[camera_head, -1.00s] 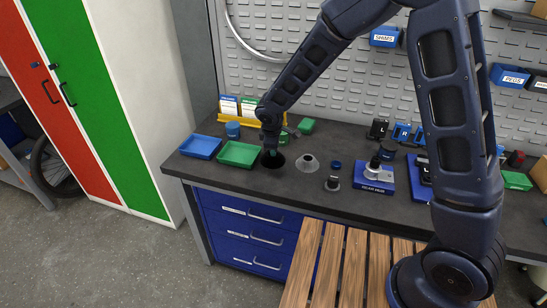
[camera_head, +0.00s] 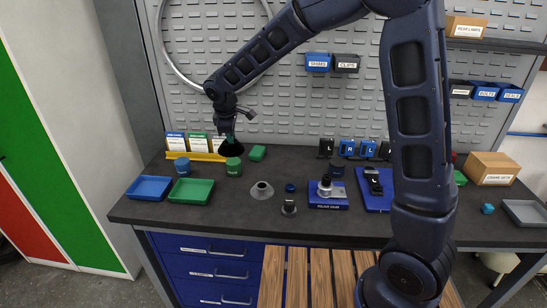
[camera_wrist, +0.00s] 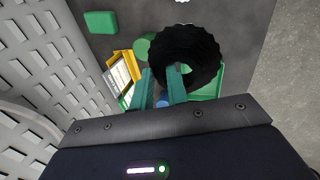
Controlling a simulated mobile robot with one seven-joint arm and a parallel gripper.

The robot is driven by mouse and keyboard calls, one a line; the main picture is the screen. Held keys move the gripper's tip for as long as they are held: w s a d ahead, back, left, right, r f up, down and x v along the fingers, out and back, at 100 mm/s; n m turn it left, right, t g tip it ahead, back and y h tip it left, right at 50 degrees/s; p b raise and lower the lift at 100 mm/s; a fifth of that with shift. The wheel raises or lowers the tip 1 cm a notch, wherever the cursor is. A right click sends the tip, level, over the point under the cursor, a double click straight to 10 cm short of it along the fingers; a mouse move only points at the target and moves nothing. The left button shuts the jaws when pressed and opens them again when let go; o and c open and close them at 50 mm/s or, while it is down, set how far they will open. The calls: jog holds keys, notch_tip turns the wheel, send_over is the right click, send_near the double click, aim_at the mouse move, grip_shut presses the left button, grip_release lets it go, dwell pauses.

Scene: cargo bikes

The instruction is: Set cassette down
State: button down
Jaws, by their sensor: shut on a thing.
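My gripper (camera_head: 226,136) is shut on a black toothed cassette (camera_head: 232,149), held above the back left of the bench, in front of the yellow card holder. In the wrist view the cassette (camera_wrist: 188,52) is a dark ring, with my teal fingers (camera_wrist: 160,88) gripping its near rim. A green round pot (camera_head: 234,168) stands just below the cassette in the head view. A grey cone-shaped cassette (camera_head: 262,190) sits on the bench (camera_head: 225,215) to the right. The cassette's far side is partly hidden.
A green tray (camera_head: 190,192) and a blue tray (camera_head: 149,188) lie at the left front. A blue pot (camera_head: 182,167), a yellow card holder (camera_head: 196,157) and a green block (camera_head: 257,153) stand behind. A blue gear hub stand (camera_head: 328,203) is to the right. Bare bench lies left of the grey cassette.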

jog(key=w+d+m+h, duration=0.1)
jog(key=w+d+m, duration=0.3)
jog(key=w+d, duration=0.8)
jog(key=w+d+m+h, duration=0.1)
jog(key=w+d+m, duration=0.3)
jog(key=w+d, duration=0.8)
jog(key=shift+g, duration=0.3)
jog(key=f, duration=0.6)
jog(key=w+a+f, duration=0.1)
jog(key=f, duration=0.6)
jog(key=w+a+f, duration=0.1)
jog(key=f, duration=0.5)
jog(key=shift+a+f, duration=0.25)
jog(key=shift+f, duration=0.15)
jog(key=c, duration=1.4)
grip_release()
